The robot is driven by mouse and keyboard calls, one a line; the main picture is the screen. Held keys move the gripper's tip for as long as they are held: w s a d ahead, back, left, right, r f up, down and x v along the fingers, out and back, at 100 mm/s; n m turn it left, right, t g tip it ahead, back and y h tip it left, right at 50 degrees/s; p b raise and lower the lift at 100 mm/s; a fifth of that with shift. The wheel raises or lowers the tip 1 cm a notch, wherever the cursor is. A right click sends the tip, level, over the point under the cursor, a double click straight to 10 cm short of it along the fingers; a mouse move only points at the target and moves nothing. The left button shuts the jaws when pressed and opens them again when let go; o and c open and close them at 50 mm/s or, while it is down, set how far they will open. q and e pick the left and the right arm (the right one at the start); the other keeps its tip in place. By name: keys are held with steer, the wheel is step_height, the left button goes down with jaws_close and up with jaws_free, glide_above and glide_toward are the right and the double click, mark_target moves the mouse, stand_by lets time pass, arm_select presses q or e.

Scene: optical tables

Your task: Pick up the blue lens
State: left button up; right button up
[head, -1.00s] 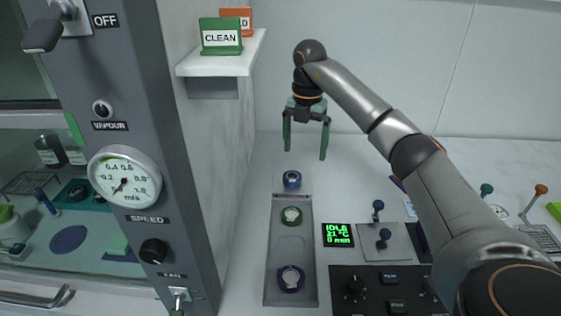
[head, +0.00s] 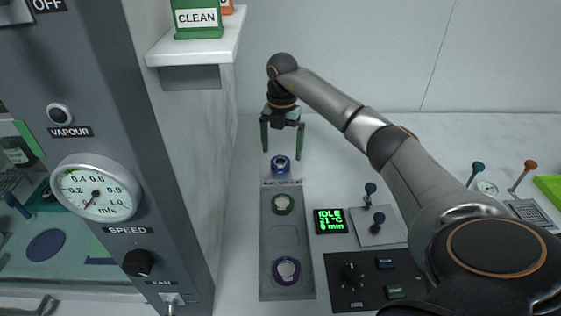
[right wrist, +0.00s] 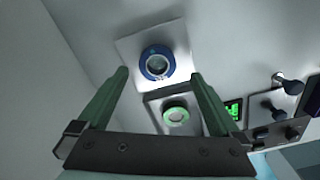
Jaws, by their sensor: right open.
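In the right wrist view the blue lens (right wrist: 157,64) sits on a pale square plate, just beyond and between the fingertips. My right gripper (head: 282,146) is open, with green fingers pointing down, above and slightly behind the lens. In the right wrist view the gripper (right wrist: 158,75) is empty. My left gripper is not in view.
The tray holds a green-ringed lens (head: 283,204) and a purple-ringed lens (head: 286,271). A display reading IDLE (head: 330,221) and a control panel (head: 372,280) stand to the right. A cabinet with a gauge (head: 96,188) and a shelf (head: 200,45) bound the left.

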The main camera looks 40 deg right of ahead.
mark_target(280, 161)
steer(key=shift+w+f, duration=0.2)
steer(key=shift+f, duration=1.75)
